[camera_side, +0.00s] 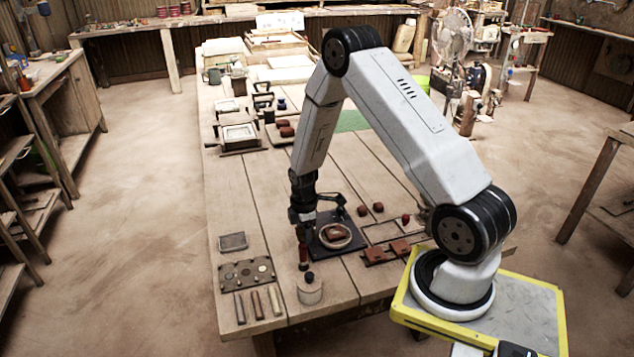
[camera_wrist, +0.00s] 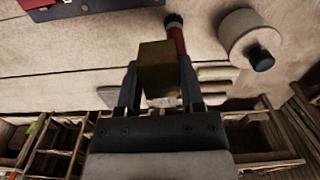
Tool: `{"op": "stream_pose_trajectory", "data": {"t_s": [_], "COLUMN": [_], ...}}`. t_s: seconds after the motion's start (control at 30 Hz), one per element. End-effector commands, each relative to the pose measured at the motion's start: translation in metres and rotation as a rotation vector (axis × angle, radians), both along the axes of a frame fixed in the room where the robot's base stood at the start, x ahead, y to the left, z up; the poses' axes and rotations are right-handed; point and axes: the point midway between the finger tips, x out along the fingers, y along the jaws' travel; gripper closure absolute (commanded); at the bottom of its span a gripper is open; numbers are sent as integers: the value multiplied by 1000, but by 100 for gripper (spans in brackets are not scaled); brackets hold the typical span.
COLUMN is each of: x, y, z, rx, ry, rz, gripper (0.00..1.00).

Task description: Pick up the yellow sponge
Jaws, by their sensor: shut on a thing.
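In the wrist view, a yellow-brown block, which looks like the yellow sponge (camera_wrist: 158,72), sits between the two dark fingers of my gripper (camera_wrist: 159,66). The fingers are shut on its sides. In the side view my gripper (camera_side: 302,215) is low over the table, at the left edge of the black press plate (camera_side: 318,245). I cannot make out the sponge in the side view. A red-handled tool (camera_wrist: 176,38) shows just beyond the sponge in the wrist view; I cannot tell whether they touch.
A pale round pot with a dark knob (camera_side: 310,290) stands near the table's front; it also shows in the wrist view (camera_wrist: 238,30). A brown palette board (camera_side: 247,273) and several sticks lie to the left. Reddish clay tiles (camera_side: 388,252) lie to the right.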

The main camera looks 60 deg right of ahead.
Motion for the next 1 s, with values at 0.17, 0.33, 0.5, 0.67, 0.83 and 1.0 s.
{"op": "stream_pose_trajectory", "data": {"t_s": [0.17, 0.33, 0.5, 0.67, 0.83, 1.0], "x": [-25, -44, -58, -65, -67, -67], "y": [9, 16, 21, 24, 25, 25], "z": [13, 22, 28, 31, 32, 32], "rx": [-1, -1, -1, -1, -1, -1], "ry": [-2, -2, -2, -2, -2, -2], "rz": [0, 0, 0, 0, 0, 0], "gripper": [100, 100, 100, 100, 100, 100]}}
